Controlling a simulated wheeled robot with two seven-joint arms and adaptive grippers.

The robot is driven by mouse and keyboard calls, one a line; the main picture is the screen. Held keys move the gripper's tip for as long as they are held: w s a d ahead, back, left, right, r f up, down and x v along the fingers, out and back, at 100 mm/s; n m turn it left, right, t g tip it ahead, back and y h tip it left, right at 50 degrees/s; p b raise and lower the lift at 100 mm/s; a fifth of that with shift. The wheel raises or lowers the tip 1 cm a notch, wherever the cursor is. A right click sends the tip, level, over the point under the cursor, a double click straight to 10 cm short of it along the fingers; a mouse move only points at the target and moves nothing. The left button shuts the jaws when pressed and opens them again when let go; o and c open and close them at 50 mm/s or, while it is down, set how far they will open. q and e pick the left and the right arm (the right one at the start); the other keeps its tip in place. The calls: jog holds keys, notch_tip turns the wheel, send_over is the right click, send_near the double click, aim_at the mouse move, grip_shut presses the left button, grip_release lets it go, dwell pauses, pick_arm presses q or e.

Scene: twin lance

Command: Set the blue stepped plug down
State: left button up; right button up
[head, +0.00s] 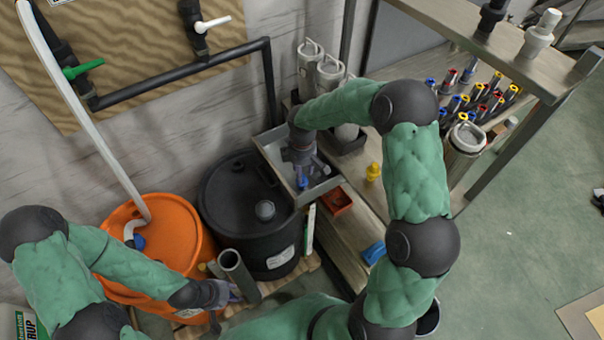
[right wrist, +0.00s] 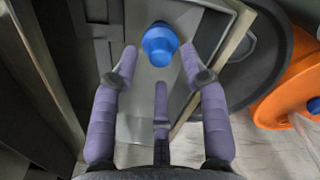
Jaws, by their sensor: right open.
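The blue stepped plug (right wrist: 159,44) shows in the right wrist view, just beyond and between the fingertips of my right gripper (right wrist: 160,62). It appears to stand on the bare floor of a grey metal tray (right wrist: 135,128). A gap shows between the fingers and the plug. In the head view the plug (head: 303,183) is a small blue spot below my right gripper (head: 308,174), inside the tray (head: 270,150). The right fingers are spread and empty. My left gripper (head: 232,294) is low beside a grey tube; its fingers are partly hidden.
A black drum (head: 232,190) and an orange drum (head: 165,245) stand left of the tray. A red bin (head: 337,201), a yellow plug (head: 373,171) and a blue object (head: 373,251) lie to its right. A shelf post and rack with several coloured fittings stand further right.

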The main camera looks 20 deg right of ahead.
notch_tip(320, 180, up, 9)
jog(key=p, duration=0.1)
jog(key=shift+p, duration=0.4)
